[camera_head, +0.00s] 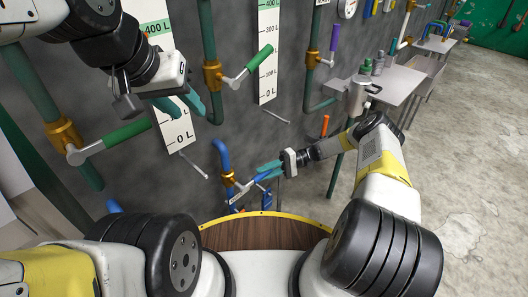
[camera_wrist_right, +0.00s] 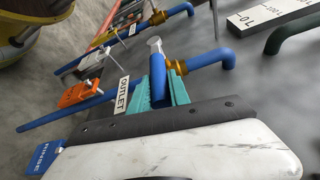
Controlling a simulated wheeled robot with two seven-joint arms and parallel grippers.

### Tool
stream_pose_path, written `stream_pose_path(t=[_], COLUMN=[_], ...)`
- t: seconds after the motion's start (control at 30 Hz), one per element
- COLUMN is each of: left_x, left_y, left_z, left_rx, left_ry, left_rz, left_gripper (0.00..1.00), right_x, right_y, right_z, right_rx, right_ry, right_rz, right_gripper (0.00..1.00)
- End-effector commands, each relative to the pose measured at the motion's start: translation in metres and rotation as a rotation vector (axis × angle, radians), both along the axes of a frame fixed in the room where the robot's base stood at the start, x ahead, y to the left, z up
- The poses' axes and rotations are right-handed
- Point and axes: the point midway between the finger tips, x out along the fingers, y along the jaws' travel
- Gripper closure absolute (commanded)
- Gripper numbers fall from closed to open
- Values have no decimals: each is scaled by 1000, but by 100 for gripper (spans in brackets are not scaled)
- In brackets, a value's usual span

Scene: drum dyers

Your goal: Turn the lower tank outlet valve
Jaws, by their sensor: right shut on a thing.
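The outlet valve sits low on the grey wall, with a brass body (camera_head: 228,179) on a blue pipe (camera_head: 220,154) and a blue handle (camera_head: 243,190). My right gripper (camera_head: 268,167) reaches in from the right, its teal fingers at the handle. In the right wrist view, the blue handle (camera_wrist_right: 158,82) lies between the teal fingers (camera_wrist_right: 160,93), which are shut on it. A white OUTLET label (camera_wrist_right: 122,95) is beside it, and the brass body (camera_wrist_right: 176,68) shows beyond. My left gripper (camera_head: 182,104) is higher at the left, its teal fingers apart and empty in front of a level scale.
A green-handled valve (camera_head: 125,135) is at the left. Another green-handled valve (camera_head: 258,62) and a purple-handled one (camera_head: 335,40) are farther along the wall. A wooden top with yellow edge (camera_head: 265,232) is below. A metal can (camera_head: 357,95) stands at the right. An orange part (camera_wrist_right: 80,96) shows beside the OUTLET label.

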Motion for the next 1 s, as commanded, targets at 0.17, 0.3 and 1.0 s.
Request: stream_pose_path(t=[0.17, 0.3, 1.0], left_x=[0, 0, 0], left_y=[0, 0, 0], left_z=[0, 0, 0], left_rx=[0, 0, 0], left_ry=[0, 0, 0], left_rz=[0, 0, 0], left_gripper=[64, 64, 64], right_x=[0, 0, 1], right_y=[0, 0, -3], right_z=[-3, -3, -3], right_rx=[10, 12, 13], right_ry=[14, 17, 14], right_rz=[-1, -1, -1], right_gripper=[100, 100, 56])
